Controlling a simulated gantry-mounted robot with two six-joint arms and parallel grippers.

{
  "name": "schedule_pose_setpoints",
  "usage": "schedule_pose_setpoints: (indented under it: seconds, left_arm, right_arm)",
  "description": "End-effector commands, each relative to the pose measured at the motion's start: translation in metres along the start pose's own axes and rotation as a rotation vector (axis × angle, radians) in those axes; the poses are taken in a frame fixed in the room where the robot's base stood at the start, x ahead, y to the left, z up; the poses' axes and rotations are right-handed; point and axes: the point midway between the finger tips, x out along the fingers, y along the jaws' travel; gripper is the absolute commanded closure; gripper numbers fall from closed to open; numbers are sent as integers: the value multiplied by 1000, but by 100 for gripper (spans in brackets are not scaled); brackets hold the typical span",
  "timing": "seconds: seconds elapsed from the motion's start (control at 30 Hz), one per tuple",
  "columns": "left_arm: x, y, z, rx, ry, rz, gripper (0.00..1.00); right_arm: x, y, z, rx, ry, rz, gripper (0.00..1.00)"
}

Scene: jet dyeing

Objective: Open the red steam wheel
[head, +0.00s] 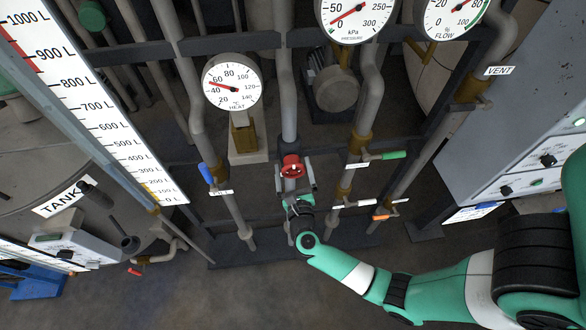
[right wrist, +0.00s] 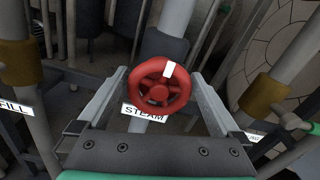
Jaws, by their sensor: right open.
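The red steam wheel (head: 292,167) sits on a vertical grey pipe near the middle of the head view. In the right wrist view the red wheel (right wrist: 160,85) faces me, with a white mark on its upper right rim. A STEAM label (right wrist: 145,112) shows just below it. My right gripper (head: 295,182) is open, its fingers on either side of the wheel. In the right wrist view a gap shows between each finger and the rim. I cannot tell how deep the wheel lies between the fingertips. My left gripper is not in view.
A blue-handled valve (head: 206,173) stands left of the wheel. A green-handled valve (head: 392,155) and an orange-handled valve (head: 381,217) stand to the right. Gauges hang above, including the heat gauge (head: 232,82). A grey control cabinet (head: 500,110) stands at the right.

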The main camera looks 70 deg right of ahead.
Motion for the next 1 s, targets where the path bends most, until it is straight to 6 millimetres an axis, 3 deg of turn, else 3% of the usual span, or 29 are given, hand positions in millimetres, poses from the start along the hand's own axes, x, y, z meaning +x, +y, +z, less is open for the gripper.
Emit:
schedule_pose_setpoints:
  seconds: [0.2,0.57,1.0]
  left_arm:
    - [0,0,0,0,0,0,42]
    - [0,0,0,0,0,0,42]
    - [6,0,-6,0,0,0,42]
  right_arm:
    - [0,0,0,0,0,0,0]
    - [0,0,0,0,-1,0,65]
    - [0,0,2,-85,0,0,65]
